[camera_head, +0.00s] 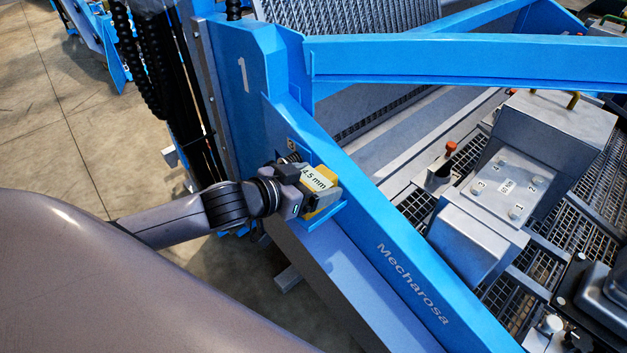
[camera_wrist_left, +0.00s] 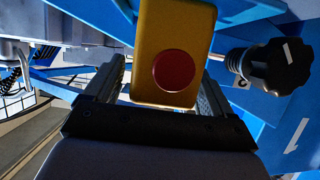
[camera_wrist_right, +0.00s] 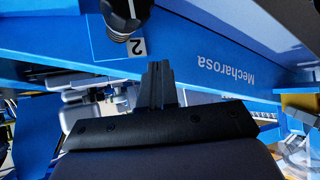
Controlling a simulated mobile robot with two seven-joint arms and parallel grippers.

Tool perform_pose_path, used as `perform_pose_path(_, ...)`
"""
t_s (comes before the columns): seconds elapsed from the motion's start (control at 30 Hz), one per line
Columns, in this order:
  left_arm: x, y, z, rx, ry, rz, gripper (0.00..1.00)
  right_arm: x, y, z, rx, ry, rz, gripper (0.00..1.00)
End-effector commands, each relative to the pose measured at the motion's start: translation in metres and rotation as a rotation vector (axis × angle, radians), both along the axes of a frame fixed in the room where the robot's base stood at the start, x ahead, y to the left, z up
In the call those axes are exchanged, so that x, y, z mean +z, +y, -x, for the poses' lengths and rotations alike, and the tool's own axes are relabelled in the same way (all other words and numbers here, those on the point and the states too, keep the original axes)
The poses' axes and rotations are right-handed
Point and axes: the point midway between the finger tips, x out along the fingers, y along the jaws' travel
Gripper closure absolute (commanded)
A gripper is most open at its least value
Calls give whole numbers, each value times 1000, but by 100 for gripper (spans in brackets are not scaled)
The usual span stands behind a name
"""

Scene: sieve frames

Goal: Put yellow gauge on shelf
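The yellow gauge (camera_head: 311,213), with a white "4.5 mm" label, is at the upright blue post in the head view. A small blue ledge (camera_head: 327,217) is right beneath it. I cannot tell whether they touch. My left gripper (camera_head: 318,199) has its fingers on both sides of the gauge and appears shut on it. In the left wrist view, the gauge (camera_wrist_left: 150,88) shows a red round spot between the fingers. In the right wrist view, my right gripper (camera_wrist_right: 158,80) is shut and empty, its fingers together. It is not seen in the head view.
A blue beam marked "Mecharosa" (camera_head: 412,283) slants down to the right from the post marked 1 (camera_head: 243,75). A black knob (camera_wrist_left: 276,66) is close right of the gauge. Grey metal boxes (camera_head: 508,185) stand over a mesh deck. Bare floor (camera_head: 60,120) is at left.

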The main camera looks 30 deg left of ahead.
Motion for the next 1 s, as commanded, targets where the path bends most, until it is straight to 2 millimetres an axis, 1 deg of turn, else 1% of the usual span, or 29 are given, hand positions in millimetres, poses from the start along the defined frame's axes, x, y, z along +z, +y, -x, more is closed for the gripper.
perform_pose_path(0.2,0,0,0,0,0,0,17,0,1,0,-2,-1,-3,100)
perform_pose_path(0.3,4,0,0,0,-1,-1,17,1,1,0,-2,-1,-3,100)
perform_pose_path(0.37,4,1,3,0,1,0,17,2,1,0,-2,-1,-3,100)
perform_pose_path(0.47,7,4,10,1,2,-1,17,3,1,0,-2,-1,-3,100)
perform_pose_path(0.8,23,17,48,0,3,-1,17,6,0,0,-2,-4,-1,100)
perform_pose_path(1.0,31,24,66,2,3,-1,17,7,0,0,-2,-3,2,100)
